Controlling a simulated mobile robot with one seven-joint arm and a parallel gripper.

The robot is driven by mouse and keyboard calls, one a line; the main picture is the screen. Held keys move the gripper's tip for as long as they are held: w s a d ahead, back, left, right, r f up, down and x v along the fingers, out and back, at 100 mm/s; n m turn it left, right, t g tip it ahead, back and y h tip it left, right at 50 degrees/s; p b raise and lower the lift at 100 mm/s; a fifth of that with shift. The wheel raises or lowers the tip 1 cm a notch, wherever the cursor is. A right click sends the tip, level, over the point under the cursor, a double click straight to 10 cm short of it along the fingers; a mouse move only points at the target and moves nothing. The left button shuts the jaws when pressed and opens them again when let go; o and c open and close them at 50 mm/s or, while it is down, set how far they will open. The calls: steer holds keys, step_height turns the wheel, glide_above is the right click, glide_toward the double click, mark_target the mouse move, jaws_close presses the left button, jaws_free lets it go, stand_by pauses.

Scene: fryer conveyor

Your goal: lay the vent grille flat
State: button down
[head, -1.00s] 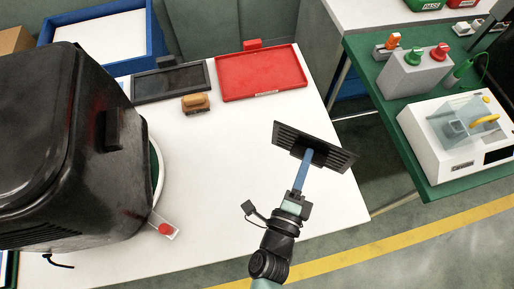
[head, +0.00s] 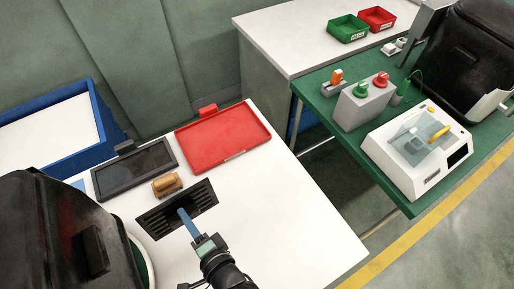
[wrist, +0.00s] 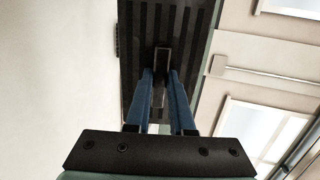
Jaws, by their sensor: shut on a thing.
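The vent grille (head: 205,201) is a black slotted rectangular plate, above the white table beside the wooden-handled brush in the head view. My gripper (head: 182,212) is shut on it, its blue fingers closed on a small tab at the middle of the grille. In the wrist view the fingers (wrist: 160,85) pinch this grey-black tab, and the slotted face of the grille (wrist: 142,35) stretches beyond them. The grille looks tilted and held off the table; its exact gap to the surface cannot be told.
The brush (head: 166,184), a black tray (head: 135,168) and a red tray (head: 223,137) lie behind the grille. A black fryer (head: 40,230) stands at left. The white table (head: 290,220) is clear at right. A green table (head: 330,125) with devices stands beyond a gap.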

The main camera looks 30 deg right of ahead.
steer(key=s+d+f+n+g+h+p, duration=0.25)
steer(key=s+d+n+g+p, duration=0.6)
steer(key=s+d+g, duration=0.5)
steer(key=shift+m+g, duration=0.45)
steer(key=shift+g, duration=0.5)
steer(key=f+b, duration=0.3)
steer(key=a+f+b, duration=0.1)
steer(key=f+b, duration=0.2)
steer(key=f, duration=0.1)
steer(key=shift+s+a, duration=0.1)
steer(key=shift+a, duration=0.05)
steer(key=shift+f+b, duration=0.6)
steer(key=shift+f, duration=0.3)
steer(key=c, duration=0.7)
jaws_free()
